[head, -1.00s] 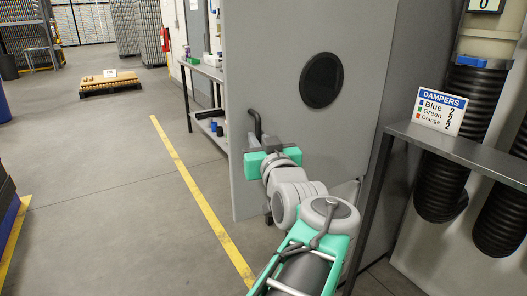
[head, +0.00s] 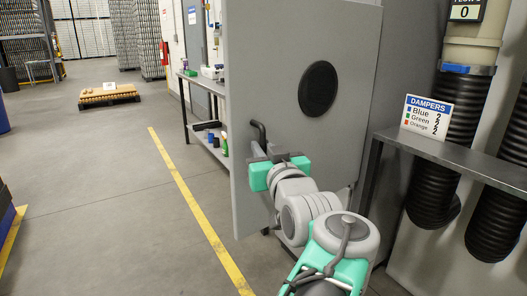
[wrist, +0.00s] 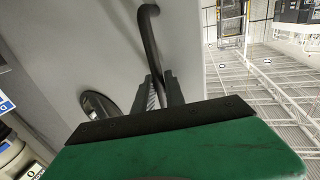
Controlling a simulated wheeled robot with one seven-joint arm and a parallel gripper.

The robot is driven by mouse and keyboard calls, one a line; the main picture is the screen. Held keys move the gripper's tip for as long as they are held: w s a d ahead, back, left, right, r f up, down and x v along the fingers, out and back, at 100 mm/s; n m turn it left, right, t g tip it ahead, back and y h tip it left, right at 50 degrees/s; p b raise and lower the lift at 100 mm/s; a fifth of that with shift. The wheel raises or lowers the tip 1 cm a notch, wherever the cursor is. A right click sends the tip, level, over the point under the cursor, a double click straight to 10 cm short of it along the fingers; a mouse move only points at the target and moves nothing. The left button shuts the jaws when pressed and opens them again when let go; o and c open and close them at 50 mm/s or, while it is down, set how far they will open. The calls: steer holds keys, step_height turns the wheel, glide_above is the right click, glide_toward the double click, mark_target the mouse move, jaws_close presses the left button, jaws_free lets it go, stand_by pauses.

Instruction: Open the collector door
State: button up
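The collector door (head: 285,70) is a tall flat grey panel with a round black vent (head: 318,88). It stands out from the grey cabinet side (head: 397,90) behind its right edge, so it looks partly open. A black bar handle (head: 259,129) is near its left edge. My gripper (head: 266,153) is at the handle's lower part. In the wrist view the handle (wrist: 149,40) runs down between my two dark fingers (wrist: 162,92), which look closed on it. The vent also shows in the wrist view (wrist: 98,105). The handle's lower end is hidden by my gripper.
A metal shelf (head: 400,137) with a dampers sign (head: 427,116) and black hoses (head: 433,186) stand close at the right. A bench (head: 205,82) with items is behind the door's left edge. Open floor with a yellow line (head: 190,190) lies to the left.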

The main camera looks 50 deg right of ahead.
steer(key=o, duration=0.4)
steer(key=shift+f, duration=0.2)
steer(key=shift+c, duration=0.2)
steer(key=v, duration=0.7)
steer(key=shift+s+a, duration=0.2)
steer(key=shift+s, duration=0.1)
